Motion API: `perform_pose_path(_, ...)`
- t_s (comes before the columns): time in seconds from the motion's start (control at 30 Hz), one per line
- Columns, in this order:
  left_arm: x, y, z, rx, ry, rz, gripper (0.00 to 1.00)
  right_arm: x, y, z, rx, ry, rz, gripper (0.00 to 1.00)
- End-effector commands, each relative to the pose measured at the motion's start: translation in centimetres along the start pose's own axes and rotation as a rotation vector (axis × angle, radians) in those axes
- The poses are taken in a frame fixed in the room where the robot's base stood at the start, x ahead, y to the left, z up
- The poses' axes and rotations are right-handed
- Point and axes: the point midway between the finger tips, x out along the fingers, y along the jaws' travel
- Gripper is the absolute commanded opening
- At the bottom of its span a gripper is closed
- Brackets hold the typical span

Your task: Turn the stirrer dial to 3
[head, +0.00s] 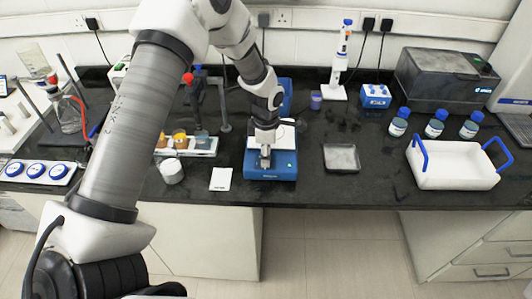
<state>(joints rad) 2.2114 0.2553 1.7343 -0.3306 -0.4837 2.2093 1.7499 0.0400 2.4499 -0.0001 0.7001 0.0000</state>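The stirrer (284,173) appears to be the blue box with a pale top plate near the front edge of the bench, at the centre of the head view. A small green light shows on the right of its front. My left gripper (265,160) points down at the front of this box, with its fingertips at or just before the front face. The dial is not visible; the gripper may cover it. The fingers are too small to tell open from shut, and I cannot tell whether they touch anything. My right gripper is out of view.
A white card (221,179) and a white cup (172,171) are left of the stirrer. A white tray with blue handles (455,178) and several blue-capped bottles stand farther right. A blue block stands behind the stirrer.

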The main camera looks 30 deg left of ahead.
Motion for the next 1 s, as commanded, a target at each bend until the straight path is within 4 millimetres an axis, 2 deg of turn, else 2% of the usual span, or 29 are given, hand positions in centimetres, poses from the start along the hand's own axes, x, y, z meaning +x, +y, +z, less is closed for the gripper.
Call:
perform_pose_path(0.43,-0.3,0.0,0.0,0.000,-0.001,0.001,0.42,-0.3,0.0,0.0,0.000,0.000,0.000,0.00)
perform_pose_path(1.0,-5.2,0.0,0.0,0.000,-0.001,0.001,0.42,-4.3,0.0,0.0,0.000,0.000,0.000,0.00)
